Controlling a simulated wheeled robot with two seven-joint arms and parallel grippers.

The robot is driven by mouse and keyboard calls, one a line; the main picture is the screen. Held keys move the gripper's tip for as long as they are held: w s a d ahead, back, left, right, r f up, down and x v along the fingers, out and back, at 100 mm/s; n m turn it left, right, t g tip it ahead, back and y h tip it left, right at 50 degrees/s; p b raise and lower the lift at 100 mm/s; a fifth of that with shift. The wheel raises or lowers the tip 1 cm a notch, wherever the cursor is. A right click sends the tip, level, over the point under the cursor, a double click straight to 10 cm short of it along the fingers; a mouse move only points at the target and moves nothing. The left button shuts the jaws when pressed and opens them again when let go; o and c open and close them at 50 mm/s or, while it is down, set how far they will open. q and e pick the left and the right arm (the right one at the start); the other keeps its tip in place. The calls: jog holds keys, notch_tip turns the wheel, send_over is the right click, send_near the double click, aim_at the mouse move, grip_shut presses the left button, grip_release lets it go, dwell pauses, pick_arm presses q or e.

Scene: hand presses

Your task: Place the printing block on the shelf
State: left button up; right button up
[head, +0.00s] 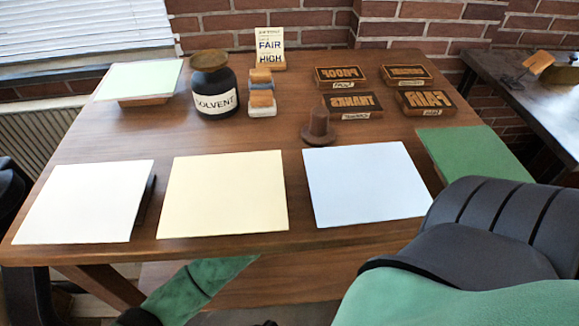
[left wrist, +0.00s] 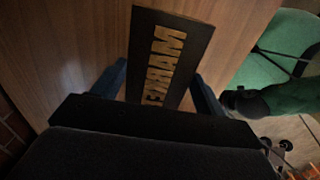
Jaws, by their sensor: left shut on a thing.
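In the left wrist view, my left gripper (left wrist: 160,92) is shut on a dark printing block (left wrist: 172,42) with raised, wood-coloured letters. The block lies between the two bluish-dark fingers, and its lower end is hidden behind the gripper body. A brown wooden surface is behind it; I cannot tell whether they touch. I cannot make out this gripper or its block in the head view. A lower wooden board (head: 300,285), shelf-like, shows beneath the table's front edge in the head view. My right gripper is not in view.
The wooden table (head: 300,140) carries white, cream (head: 225,195) and pale blue sheets along its front. Behind stand a solvent jar (head: 213,88), sponge-like blocks (head: 262,100), a brown knobbed tool (head: 319,127), a sign (head: 270,48) and several lettered blocks (head: 352,104). A second table (head: 525,95) is at right.

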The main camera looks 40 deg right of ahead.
pick_arm(q)
jog(key=w+f, duration=0.1)
jog(key=w, duration=0.1)
jog(key=w+a+f, duration=0.1)
jog(key=w, duration=0.1)
jog(key=w+f, duration=0.2)
jog(key=shift+w+a, duration=0.2)
jog(key=shift+a, duration=0.1)
jog(key=shift+f, duration=1.95)
jog(key=shift+f, duration=0.15)
jog(key=o, duration=1.2)
notch_tip(320, 180, up, 12)
jog(key=shift+r, duration=0.15)
